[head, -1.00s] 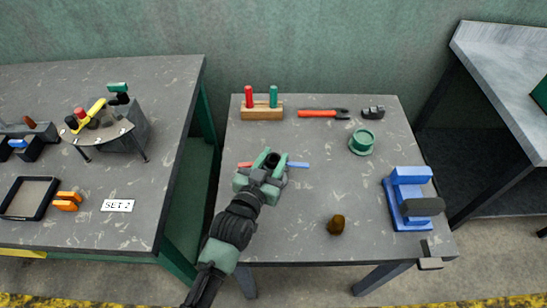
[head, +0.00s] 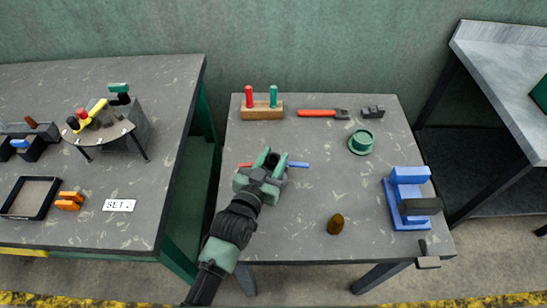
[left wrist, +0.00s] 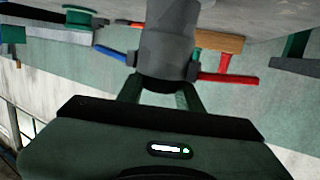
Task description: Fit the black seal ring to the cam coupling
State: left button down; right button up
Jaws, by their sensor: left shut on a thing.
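My left gripper (head: 267,172) is shut on a grey cylindrical piece with a dark round opening on top (head: 271,160), which I take to be the cam coupling. A red lever (head: 245,164) sticks out to its left and a blue lever (head: 298,164) to its right. In the left wrist view the coupling's grey body (left wrist: 165,40) stands between the fingers (left wrist: 158,92). The gripper hides its lower part in the head view. I cannot pick out the black seal ring for certain. My right gripper is not in view.
On the table stand a wooden block (head: 262,114) with red and green pegs, a red tool (head: 318,114), a small dark block (head: 373,112), a green flanged piece (head: 361,142), a blue fixture (head: 406,176) and a brown knob (head: 336,224). The left bench holds a black-rimmed tray (head: 52,190).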

pick_arm(q)
jog(key=shift+f, duration=0.25)
jog(key=shift+r+p, duration=0.2)
jog(key=shift+p, duration=0.3)
dwell(0.4)
jog(key=c, duration=0.9)
grip_release()
jog(key=shift+r, duration=0.15)
jog(key=shift+o, duration=0.2)
jog(key=b+v, duration=0.1)
jog(key=v, duration=0.6)
jog(key=shift+s+a, duration=0.2)
jog(key=shift+s, duration=0.15)
